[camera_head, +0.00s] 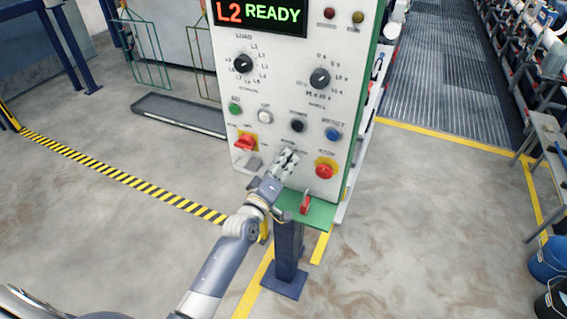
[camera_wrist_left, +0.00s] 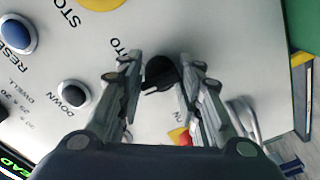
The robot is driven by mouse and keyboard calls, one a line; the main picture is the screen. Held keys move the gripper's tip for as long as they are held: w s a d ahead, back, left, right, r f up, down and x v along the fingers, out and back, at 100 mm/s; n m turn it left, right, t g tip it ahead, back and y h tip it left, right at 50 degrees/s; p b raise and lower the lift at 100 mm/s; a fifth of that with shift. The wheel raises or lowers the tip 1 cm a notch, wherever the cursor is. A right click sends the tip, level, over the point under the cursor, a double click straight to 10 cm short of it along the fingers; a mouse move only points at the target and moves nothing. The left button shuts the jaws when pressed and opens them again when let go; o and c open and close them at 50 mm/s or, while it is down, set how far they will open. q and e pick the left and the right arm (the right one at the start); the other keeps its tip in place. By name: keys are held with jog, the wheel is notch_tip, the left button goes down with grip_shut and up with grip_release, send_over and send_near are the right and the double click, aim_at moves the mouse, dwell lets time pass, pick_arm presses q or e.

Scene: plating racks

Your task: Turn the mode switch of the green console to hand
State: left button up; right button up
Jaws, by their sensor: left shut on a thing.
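The green console (camera_head: 290,55) has a pale front panel with green edges and stands on a blue post. Its display reads L2 READY. The mode switch is a small black knob (camera_wrist_left: 160,73) in the left wrist view, with partly hidden lettering on either side, "TO" on one side. A pale mark shows on the knob, but its exact setting is hard to tell. My left gripper (camera_head: 289,157) is at the panel's lower middle, its fingers (camera_wrist_left: 158,64) closed on either side of the knob. In the head view it hides the knob. My right gripper is not in view.
Near the left gripper are a red stop button (camera_head: 324,171) on yellow, a red switch (camera_head: 245,142), a black button (camera_head: 297,125) and a blue reset button (camera_head: 333,134). A red-handled lever (camera_head: 306,202) sits below. Open floor lies either side of the post.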

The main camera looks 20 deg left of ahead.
pick_arm(q)
jog(key=shift+n, duration=0.5)
jog(key=o, duration=1)
jog(key=shift+a, duration=0.1)
jog(key=shift+c, duration=0.2)
jog(key=s, duration=1.2)
jog(key=shift+a, duration=0.45)
jog(key=shift+f, duration=0.15)
